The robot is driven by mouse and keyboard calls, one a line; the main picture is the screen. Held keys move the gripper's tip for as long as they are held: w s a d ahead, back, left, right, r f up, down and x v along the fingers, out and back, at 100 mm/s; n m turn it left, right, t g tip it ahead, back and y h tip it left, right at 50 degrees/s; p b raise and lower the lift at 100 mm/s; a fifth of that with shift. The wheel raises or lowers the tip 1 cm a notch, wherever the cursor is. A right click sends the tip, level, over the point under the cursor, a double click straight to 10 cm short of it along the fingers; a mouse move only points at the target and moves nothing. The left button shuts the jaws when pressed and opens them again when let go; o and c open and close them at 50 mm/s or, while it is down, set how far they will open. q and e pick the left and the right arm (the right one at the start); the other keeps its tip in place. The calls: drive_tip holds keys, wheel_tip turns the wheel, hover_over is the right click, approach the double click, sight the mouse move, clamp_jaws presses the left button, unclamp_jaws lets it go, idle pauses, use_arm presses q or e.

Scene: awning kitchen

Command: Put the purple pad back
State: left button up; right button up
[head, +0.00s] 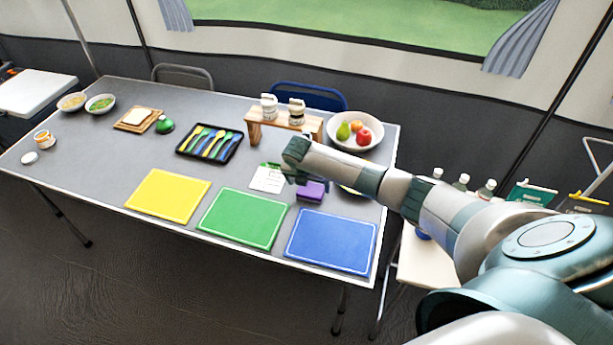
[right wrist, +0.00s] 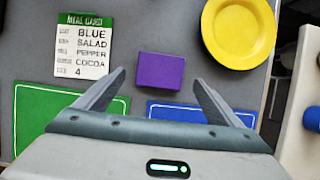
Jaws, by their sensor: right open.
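The purple pad (head: 311,191) is a small block lying on the grey table, behind the gap between the green mat (head: 243,219) and the blue mat (head: 331,241). It also shows in the right wrist view (right wrist: 161,71), between and ahead of my right gripper's fingertips. My right gripper (head: 293,178) is open and empty, pointing down near the pad; its two fingers show apart in the right wrist view (right wrist: 158,78). My left gripper is not in view.
A meal card (right wrist: 84,46) lies left of the pad, and a yellow plate (right wrist: 238,30) lies right of it. A yellow mat (head: 168,195), a cutlery tray (head: 183,150), a wooden stand (head: 253,132) with jars and a fruit bowl (head: 371,121) are also on the table.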

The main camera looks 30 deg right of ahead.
drive_tip(key=b+v, duration=0.1)
drive_tip(key=v, duration=0.6)
drive_tip(key=shift+s, duration=0.1)
idle(0.5)
